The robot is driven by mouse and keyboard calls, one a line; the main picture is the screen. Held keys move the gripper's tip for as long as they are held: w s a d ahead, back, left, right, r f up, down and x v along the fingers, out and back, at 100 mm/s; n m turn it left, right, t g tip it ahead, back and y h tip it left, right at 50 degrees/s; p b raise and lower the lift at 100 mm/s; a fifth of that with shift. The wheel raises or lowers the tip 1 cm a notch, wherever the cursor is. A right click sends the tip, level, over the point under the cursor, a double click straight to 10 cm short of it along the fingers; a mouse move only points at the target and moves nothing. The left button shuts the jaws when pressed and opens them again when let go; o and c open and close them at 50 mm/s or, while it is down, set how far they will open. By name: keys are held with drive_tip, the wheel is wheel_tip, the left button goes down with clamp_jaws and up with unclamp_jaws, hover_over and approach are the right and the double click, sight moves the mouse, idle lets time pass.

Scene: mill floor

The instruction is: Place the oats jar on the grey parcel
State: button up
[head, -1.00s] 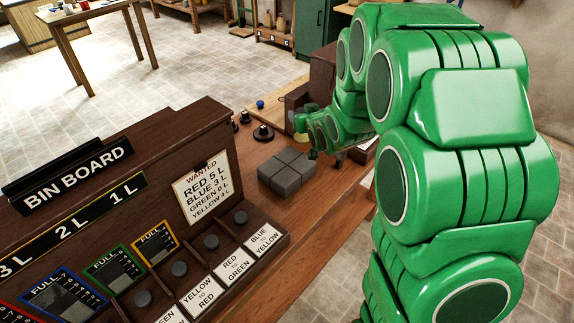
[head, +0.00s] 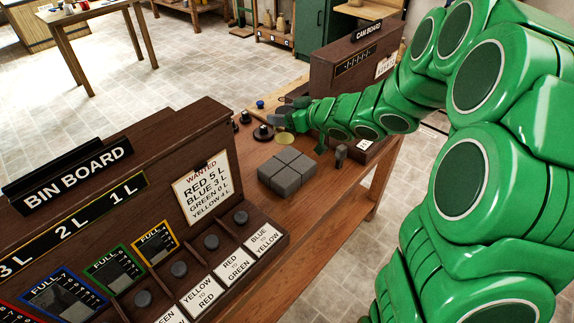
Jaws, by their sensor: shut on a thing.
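The grey parcel (head: 287,172) lies on the wooden bench, a squat block with crossing bands. Its top is bare. My gripper (head: 284,120) is beyond the parcel, at the far part of the bench, and points left. It is small and partly hidden by my green arm. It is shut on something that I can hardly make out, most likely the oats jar. No jar shows clearly anywhere else. A flat yellowish disc (head: 285,138) shows just below the gripper, between it and the parcel.
The bin board (head: 120,190) with its knobs and cards stands left of the parcel. The cam board (head: 350,60) stands at the far right. A black round base (head: 263,133) and a blue knob (head: 260,104) are near the gripper. A small dark block (head: 341,155) stands right of the parcel.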

sight(289, 141)
drive_tip(key=shift+s+d+r+n+g+y, duration=0.1)
drive_tip(key=shift+s+n+g+y, duration=0.25)
drive_tip(key=shift+s, duration=0.3)
drive_tip(key=shift+s+d+n+g+y, duration=0.15)
drive_tip(key=shift+s+n+g, duration=0.1)
drive_tip(key=shift+s+n, duration=0.3)
drive_tip(key=shift+s+f, duration=0.1)
drive_tip(key=shift+f, duration=3.9)
drive_tip(key=o, duration=1.3)
drive_tip(key=shift+f, duration=0.1)
drive_tip(key=shift+v, duration=6)
